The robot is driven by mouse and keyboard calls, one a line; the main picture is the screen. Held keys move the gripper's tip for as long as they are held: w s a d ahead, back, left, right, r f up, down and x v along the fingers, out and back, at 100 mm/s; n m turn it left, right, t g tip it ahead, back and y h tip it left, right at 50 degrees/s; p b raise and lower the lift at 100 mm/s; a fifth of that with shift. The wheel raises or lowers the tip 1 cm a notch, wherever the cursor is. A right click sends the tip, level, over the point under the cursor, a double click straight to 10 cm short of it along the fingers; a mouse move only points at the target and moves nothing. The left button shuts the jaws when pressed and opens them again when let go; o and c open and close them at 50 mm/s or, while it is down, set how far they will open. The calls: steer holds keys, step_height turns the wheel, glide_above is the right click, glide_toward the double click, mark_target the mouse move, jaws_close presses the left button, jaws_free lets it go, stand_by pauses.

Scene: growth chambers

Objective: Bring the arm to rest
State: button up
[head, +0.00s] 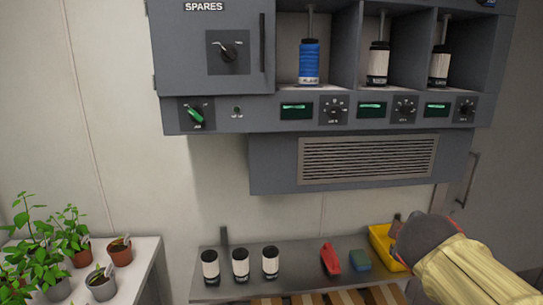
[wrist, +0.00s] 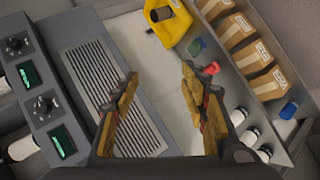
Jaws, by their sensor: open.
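My gripper (wrist: 160,72) shows in the wrist view with its two brownish fingers spread apart. It is open, and nothing shows between the fingers. Beyond it lie the louvred grille of the wall cabinet and pale wall. In the head view my forearm, with a cream sleeve and dark joint, enters at the lower right in front of the yellow bin (head: 381,240).
The grey cabinet (head: 220,82) overhangs a narrow shelf (head: 300,263). On the shelf stand several canisters (head: 240,262), a red thing (head: 330,259) and a green block (head: 360,260). Brown boxes (wrist: 228,30) line up beside it. Potted plants (head: 75,262) stand on a left table.

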steer(key=s+a+f+m+g+y+p, duration=0.1)
steer(key=s+a+f+m, duration=0.3)
steer(key=s, duration=0.7)
steer(key=s+a+f+m+g+y+p, duration=0.1)
steer(key=s+a+f+m+g+y, duration=0.2)
steer(key=s+a+f, duration=0.4)
steer(key=s+f+m+y, duration=0.1)
steer(key=s+m, duration=0.1)
steer(key=s, duration=0.1)
steer(key=shift+s+a+f+m+g+p, duration=0.25)
steer(key=shift+s+f+m+g+p, duration=0.05)
steer(key=shift+s, duration=0.05)
steer(key=shift+r, duration=0.1)
steer(key=shift+c, duration=0.5)
